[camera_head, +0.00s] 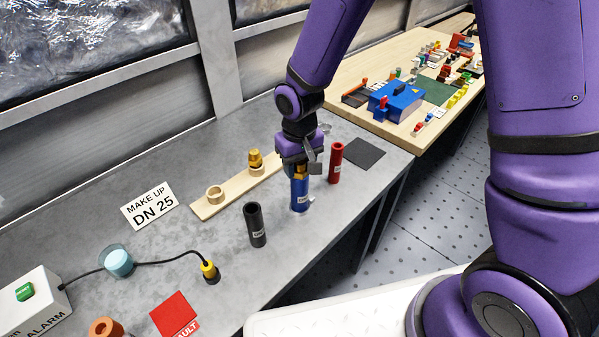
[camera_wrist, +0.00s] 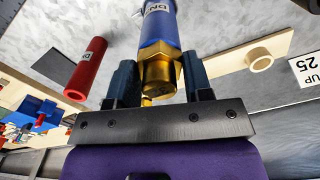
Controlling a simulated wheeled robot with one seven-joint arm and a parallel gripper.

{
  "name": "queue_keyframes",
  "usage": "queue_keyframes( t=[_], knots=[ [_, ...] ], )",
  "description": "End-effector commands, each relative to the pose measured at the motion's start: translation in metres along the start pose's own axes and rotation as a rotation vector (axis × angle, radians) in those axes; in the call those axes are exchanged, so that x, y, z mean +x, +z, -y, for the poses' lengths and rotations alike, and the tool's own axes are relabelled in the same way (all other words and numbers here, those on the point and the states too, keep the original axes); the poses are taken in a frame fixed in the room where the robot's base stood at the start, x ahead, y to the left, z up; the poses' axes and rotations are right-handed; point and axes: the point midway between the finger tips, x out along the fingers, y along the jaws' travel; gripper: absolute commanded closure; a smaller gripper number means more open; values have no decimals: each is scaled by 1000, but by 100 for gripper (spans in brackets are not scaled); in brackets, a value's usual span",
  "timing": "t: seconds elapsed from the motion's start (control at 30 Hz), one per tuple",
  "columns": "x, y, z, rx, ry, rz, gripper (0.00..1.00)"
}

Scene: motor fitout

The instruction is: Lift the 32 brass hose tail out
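A brass hose tail (camera_head: 301,171) with a hex collar sits in the top of an upright blue hose piece (camera_head: 299,193) on the grey bench. In the wrist view the brass hex (camera_wrist: 160,72) lies between my two dark fingers, with the blue hose (camera_wrist: 160,25) beyond it. The part of the tail inside the hose is hidden. The hose's label shows "DN", but its number is not readable.
A red hose (camera_head: 336,163) stands close to the right, a black hose (camera_head: 255,225) to the front left. Behind is a wooden board (camera_head: 208,208) with a ring and another brass fitting (camera_head: 255,158). A dark mat (camera_head: 363,153) lies right; the bench's front edge is near.

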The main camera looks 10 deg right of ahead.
Motion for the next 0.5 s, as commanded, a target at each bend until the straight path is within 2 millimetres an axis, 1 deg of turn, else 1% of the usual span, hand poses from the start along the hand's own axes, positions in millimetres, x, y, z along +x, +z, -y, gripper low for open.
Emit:
queue_keyframes(
  t=[0.03,0.1,0.37,0.5],
  knots=[
    [0,0,0,0,0,0,66],
    [0,0,0,0,0,0,81],
    [-1,0,0,0,0,-1,82],
    [-12,-1,0,1,-1,-4,82]
  ],
)
